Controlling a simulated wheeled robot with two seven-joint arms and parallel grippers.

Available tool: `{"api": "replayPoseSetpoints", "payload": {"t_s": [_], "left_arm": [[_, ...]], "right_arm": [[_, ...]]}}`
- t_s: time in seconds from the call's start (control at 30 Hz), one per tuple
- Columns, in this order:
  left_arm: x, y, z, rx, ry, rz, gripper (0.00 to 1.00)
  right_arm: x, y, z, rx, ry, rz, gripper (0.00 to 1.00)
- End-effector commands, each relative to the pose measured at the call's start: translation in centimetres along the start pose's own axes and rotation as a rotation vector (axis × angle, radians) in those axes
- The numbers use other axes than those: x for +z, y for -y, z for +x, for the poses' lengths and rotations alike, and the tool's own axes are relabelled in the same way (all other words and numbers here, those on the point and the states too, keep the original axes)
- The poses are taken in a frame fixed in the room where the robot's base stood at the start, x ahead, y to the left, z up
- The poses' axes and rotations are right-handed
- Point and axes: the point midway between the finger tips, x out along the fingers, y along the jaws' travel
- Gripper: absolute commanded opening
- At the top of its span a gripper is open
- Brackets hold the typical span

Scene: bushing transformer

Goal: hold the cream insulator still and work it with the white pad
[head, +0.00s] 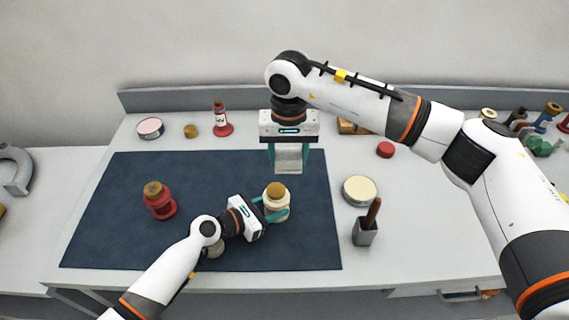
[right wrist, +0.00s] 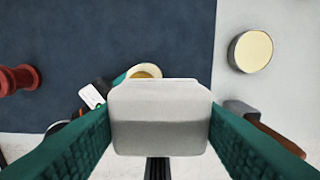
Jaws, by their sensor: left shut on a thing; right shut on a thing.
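The cream insulator (head: 277,207) with a brown top stands upright on the dark blue mat (head: 110,225), right of the mat's middle. My left gripper (head: 272,208) is shut on it from the left. My right gripper (head: 289,155) points down and is shut on the white pad (head: 289,158), behind and above the insulator. In the right wrist view the pad (right wrist: 160,118) fills the space between the teal fingers and partly hides the insulator (right wrist: 145,71). The pad and insulator look apart in the head view.
A red insulator (head: 160,204) stands on the mat's left. A round cream-topped tin (head: 359,190) and a grey holder (head: 365,233) with a brown handle are right of the mat. A pink-topped tin (head: 150,128), a red bottle (head: 221,121) and a red lid (head: 385,150) are farther back.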

Motion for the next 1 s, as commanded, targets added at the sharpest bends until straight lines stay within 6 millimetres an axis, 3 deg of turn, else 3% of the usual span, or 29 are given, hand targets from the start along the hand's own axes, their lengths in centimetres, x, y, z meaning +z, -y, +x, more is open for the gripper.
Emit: {"api": "replayPoseSetpoints", "payload": {"t_s": [0.03, 0.07, 0.2, 0.57, 0.67, 1.0], "left_arm": [[0.0, 0.0, 0.0, 0.0, 0.001, 0.0, 0.32], [0.0, 0.0, 0.0, 0.0, 0.001, 0.0, 0.48], [0.0, 0.0, 0.0, 0.0, 0.001, 0.0, 0.7], [0.1, 0.0, -0.5, -0.001, 0.001, 0.0, 0.7], [0.2, 0.1, -1.8, -0.001, 0.002, 0.0, 0.7], [0.2, 0.0, -8.9, 0.0, 0.003, 0.0, 0.7]], "right_arm": [[0.0, 0.0, 0.0, 0.0, 0.0, 0.0, 0.34], [0.0, 0.0, 0.0, 0.0, 0.0, 0.0, 0.34], [0.0, 0.0, 0.0, 0.0, 0.0, 0.0, 0.34], [0.0, 0.0, 0.0, 0.0, 0.0, 0.0, 0.34], [0.0, 0.0, 0.0, 0.0, 0.0, 0.0, 0.34], [0.0, 0.0, 0.0, 0.0, 0.0, 0.0, 0.34]]}}
